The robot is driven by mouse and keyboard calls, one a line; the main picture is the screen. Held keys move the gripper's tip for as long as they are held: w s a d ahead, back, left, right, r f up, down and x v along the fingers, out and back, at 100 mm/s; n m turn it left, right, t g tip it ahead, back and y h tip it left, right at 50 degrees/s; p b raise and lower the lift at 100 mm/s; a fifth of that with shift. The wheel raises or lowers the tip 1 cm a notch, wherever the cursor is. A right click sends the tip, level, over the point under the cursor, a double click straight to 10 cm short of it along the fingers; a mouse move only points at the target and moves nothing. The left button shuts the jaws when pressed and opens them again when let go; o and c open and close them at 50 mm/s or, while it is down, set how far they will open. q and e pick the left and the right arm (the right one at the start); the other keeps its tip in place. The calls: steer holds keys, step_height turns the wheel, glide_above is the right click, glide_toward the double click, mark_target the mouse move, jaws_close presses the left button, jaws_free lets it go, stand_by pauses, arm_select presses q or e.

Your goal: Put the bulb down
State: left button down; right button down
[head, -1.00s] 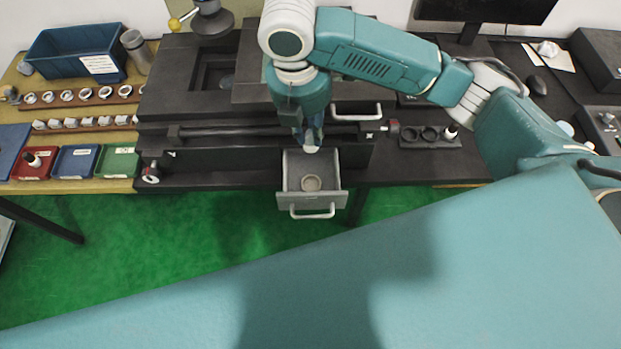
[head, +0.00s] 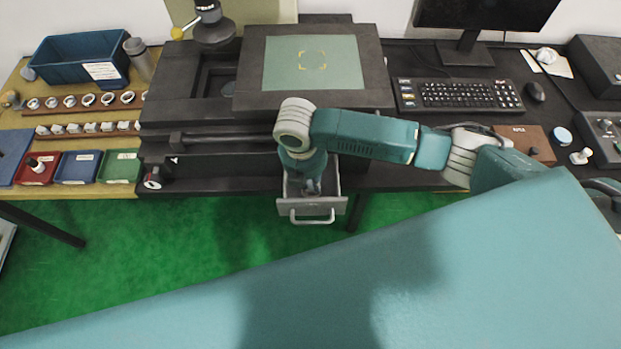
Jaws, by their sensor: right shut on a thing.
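My right gripper (head: 312,188) points down inside the open grey drawer (head: 312,206) under the dark machine. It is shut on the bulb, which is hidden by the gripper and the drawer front. I cannot tell whether the bulb touches the drawer floor or the ring that lay there. My left gripper is not in view.
The drawer's side walls and front handle (head: 312,219) surround the gripper closely. A dark machine with a green plate (head: 330,62) stands behind it. Red, blue and green trays (head: 119,166) are at left; a keyboard (head: 458,95) is at right.

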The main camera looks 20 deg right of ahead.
mark_target(306, 196)
steer(key=shift+f, duration=0.2)
steer(key=c, duration=1.6)
jaws_free()
steer(key=r, duration=0.4)
steer(key=a+r+b, duration=0.1)
steer(key=r, duration=0.3)
steer(key=r+b, duration=0.1)
steer(key=r, duration=0.3)
steer(key=shift+s+a+r, duration=0.1)
steer(key=shift+s+a, duration=0.15)
steer(key=shift+s, duration=0.1)
